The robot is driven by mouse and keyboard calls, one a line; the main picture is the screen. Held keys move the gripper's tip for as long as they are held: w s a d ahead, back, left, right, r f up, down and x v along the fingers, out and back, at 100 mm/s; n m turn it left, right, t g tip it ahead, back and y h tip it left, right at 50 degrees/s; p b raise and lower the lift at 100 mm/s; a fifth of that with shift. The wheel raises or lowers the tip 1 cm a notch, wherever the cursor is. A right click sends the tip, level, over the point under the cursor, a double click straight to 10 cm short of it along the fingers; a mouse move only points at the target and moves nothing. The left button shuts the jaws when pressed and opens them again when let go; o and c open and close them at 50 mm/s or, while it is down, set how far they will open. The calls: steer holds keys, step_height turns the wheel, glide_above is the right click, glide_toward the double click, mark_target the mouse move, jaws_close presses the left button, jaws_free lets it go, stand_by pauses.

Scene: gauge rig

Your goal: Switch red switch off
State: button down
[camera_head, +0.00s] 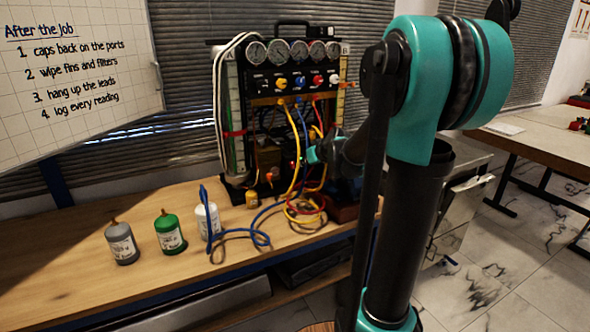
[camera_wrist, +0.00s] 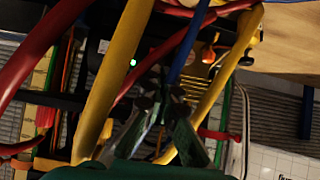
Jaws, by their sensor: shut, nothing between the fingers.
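The gauge rig (camera_head: 290,75) stands at the back of the wooden bench, with a row of round gauges and yellow, blue and red knobs (camera_head: 317,81) below them. I cannot pick out the red switch for certain; a small red spot shows low on the rig beside my gripper (camera_head: 304,161). My gripper reaches in from the right at the rig's lower part, among the hoses. In the wrist view my gripper (camera_wrist: 160,98) is shut and empty, its fingers pointing in between the yellow, blue and red hoses. The hoses hide much of the rig behind.
Yellow hoses (camera_head: 300,213) and a blue hose (camera_head: 240,234) loop over the bench. Grey (camera_head: 122,243), green (camera_head: 170,234) and white (camera_head: 208,222) bottles stand at the left on the bench (camera_head: 80,270). A whiteboard (camera_head: 75,75) hangs at the left.

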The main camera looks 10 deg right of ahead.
mark_target(292, 169)
steer(key=x, duration=1.1)
steer(key=shift+w+f+t, duration=0.25)
steer(key=shift+f+t, duration=0.05)
steer(key=shift+t, duration=0.3)
steer(key=shift+r, duration=0.75)
